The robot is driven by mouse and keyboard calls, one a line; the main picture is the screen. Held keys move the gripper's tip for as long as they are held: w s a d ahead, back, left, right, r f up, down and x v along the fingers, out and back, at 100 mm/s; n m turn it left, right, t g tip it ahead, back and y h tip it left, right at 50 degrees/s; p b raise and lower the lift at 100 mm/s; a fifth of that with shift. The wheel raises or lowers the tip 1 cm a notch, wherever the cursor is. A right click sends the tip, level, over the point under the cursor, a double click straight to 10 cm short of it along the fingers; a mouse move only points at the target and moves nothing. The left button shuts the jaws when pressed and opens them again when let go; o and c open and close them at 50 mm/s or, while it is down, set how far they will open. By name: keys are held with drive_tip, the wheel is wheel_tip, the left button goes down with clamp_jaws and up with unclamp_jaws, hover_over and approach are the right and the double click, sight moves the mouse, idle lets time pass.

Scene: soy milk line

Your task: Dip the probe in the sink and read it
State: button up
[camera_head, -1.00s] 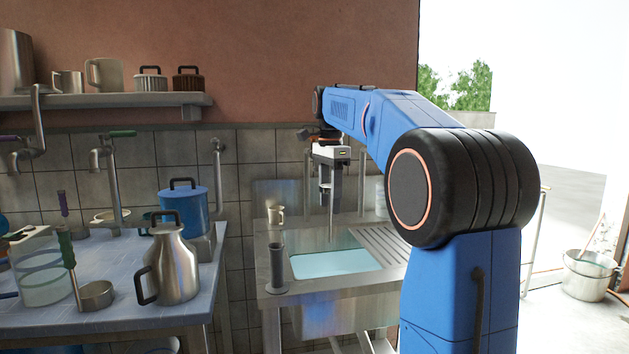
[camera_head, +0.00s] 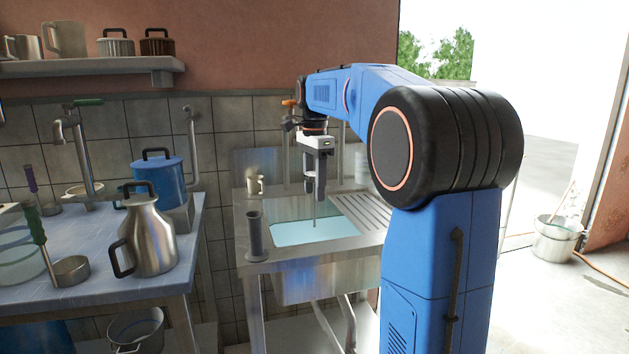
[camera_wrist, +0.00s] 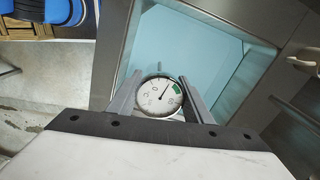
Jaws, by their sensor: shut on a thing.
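My gripper (camera_head: 316,187) points down over the sink and is shut on the probe. The probe (camera_head: 314,215) is a thin metal stem hanging upright below the fingers, its lower end at the water in the head view. In the wrist view the probe's round white dial (camera_wrist: 160,96) sits between the two fingers (camera_wrist: 158,103), with a dark needle and a green zone at its right. The needle points up and slightly right; the figures are too small to read surely. The metal sink (camera_head: 252,256) holds pale blue water (camera_head: 300,232). How deep the tip is cannot be told.
A dark upright tube (camera_head: 255,235) stands on the sink's front left corner. A small mug (camera_head: 253,186) is at the back left. The ridged drainboard (camera_head: 365,212) is at right. The tiled table (camera_head: 75,266) at left carries a metal jug (camera_head: 149,245) and a blue pot (camera_head: 160,183).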

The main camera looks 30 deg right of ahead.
drive_tip(key=shift+f, duration=6.7)
